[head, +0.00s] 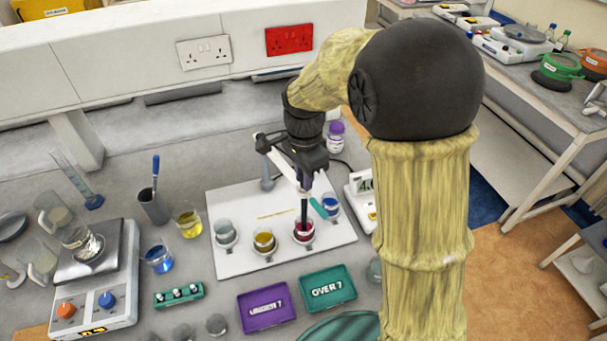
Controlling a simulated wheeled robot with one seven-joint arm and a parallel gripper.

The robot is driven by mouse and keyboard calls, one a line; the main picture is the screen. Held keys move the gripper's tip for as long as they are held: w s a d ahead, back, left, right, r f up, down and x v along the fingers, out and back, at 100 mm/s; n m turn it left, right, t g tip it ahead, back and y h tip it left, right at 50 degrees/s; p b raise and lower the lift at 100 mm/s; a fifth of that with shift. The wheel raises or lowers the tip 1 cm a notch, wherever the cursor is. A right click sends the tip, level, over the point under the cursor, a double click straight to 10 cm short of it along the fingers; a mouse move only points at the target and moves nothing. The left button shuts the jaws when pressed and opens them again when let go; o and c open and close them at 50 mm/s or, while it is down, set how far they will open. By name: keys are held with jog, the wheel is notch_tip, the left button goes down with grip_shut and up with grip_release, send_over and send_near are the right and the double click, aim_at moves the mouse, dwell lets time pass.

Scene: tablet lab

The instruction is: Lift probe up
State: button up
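A dark, slim probe (304,211) stands upright, its lower end in a small cup of red liquid (303,233) on the white board (232,202). My gripper (305,180) points down directly above the probe, at its upper end. The fingers are small and dark, so I cannot tell whether they are closed around the probe. A white jointed holder arm (276,153) reaches from a grey post (266,177) toward the same spot.
Cups of grey (225,233), yellow (264,240) and blue liquid (330,205) stand close by on the board. A meter (360,200) is right of it. Purple (266,307) and green (327,288) trays lie in front. A balance (97,290) and glassware crowd the left.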

grip_shut()
notch_tip(320, 180, up, 8)
jog(key=p, duration=0.6)
jog(key=shift+w, duration=0.15)
jog(key=shift+r, duration=0.1)
jog(key=o, duration=0.5)
grip_release()
jog(key=shift+o, duration=1.3)
